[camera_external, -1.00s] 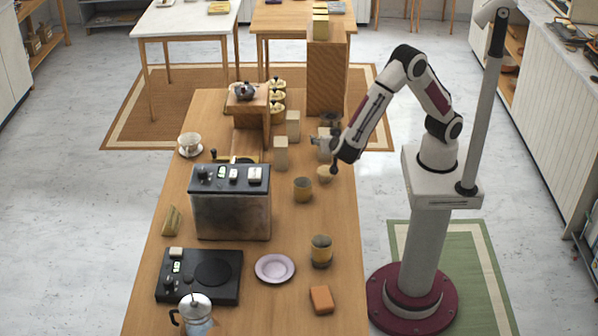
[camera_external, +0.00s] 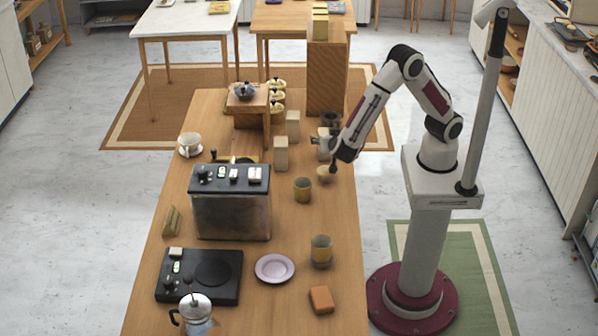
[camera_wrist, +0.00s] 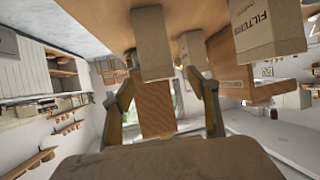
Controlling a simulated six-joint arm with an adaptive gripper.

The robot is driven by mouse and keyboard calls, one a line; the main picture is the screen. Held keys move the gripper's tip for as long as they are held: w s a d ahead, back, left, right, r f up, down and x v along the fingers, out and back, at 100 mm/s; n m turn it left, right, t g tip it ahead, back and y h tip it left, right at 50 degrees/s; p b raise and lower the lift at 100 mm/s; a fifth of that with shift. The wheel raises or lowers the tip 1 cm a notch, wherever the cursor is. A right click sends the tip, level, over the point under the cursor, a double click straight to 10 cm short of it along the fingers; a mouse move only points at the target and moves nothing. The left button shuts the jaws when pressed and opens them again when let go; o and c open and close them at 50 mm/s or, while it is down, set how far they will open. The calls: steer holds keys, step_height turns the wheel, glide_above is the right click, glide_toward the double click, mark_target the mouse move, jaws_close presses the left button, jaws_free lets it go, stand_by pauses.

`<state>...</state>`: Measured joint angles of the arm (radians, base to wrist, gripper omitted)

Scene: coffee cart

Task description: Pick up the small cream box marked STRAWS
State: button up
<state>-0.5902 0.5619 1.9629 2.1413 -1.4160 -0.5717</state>
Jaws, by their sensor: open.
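No STRAWS marking is readable in either view. In the wrist view, where the table is at the top, a plain pale box (camera_wrist: 150,43) stands ahead, near the middle between my fingers. A smaller pale box (camera_wrist: 193,50) is to its right. A larger cream box marked FILTERS (camera_wrist: 265,28) is at the upper right. In the external view two cream boxes, one nearer (camera_external: 281,153) and one farther (camera_external: 293,123), stand left of my gripper (camera_external: 320,143). A pale box beside the fingers is partly hidden. My gripper also shows in the wrist view (camera_wrist: 165,100), open and empty.
A tall brown wooden block (camera_external: 326,85) stands beyond my gripper. A wooden stand (camera_external: 250,108) with a dark pot is farther left. The table's right edge is close.

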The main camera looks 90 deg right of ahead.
steer(key=shift+d, duration=0.1)
steer(key=shift+s+x, duration=0.2)
steer(key=shift+x, duration=2.3)
steer(key=shift+f, duration=0.1)
steer(key=c, duration=1.5)
steer(key=shift+r, duration=5)
